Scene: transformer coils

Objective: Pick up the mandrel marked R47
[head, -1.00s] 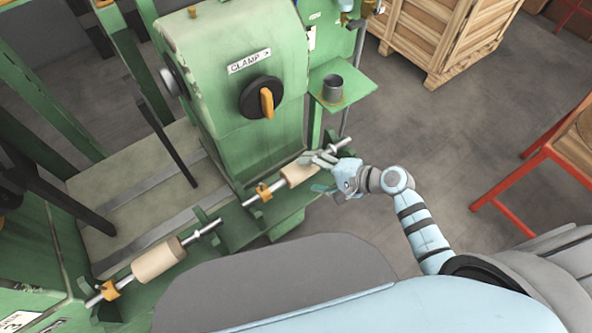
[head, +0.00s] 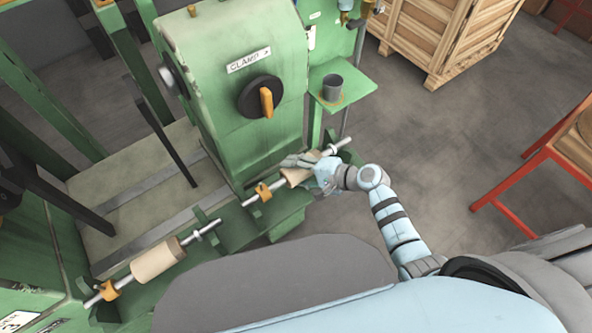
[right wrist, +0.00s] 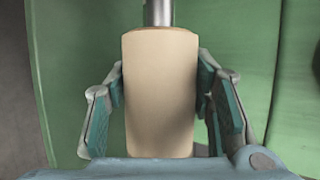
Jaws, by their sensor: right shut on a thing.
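Two pale mandrels on steel shafts rest on green brackets along the front of the green machine. The nearer, larger mandrel (head: 157,262) lies at the lower left, away from my grippers. The farther, smaller mandrel (head: 293,177) lies at the middle right. My right gripper (head: 304,163) is shut around it. In the right wrist view the mandrel (right wrist: 160,95) sits between the fingers of the right gripper (right wrist: 161,100), its shaft rising above. No R47 marking is readable on either mandrel. My left gripper is not in view.
An orange collar (head: 263,192) sits on the smaller mandrel's shaft. The machine carries a clamp knob (head: 262,98) and a green shelf with a grey cup (head: 332,87). A wooden crate (head: 440,40) and a red-framed stand (head: 520,180) stand to the right, with open floor between.

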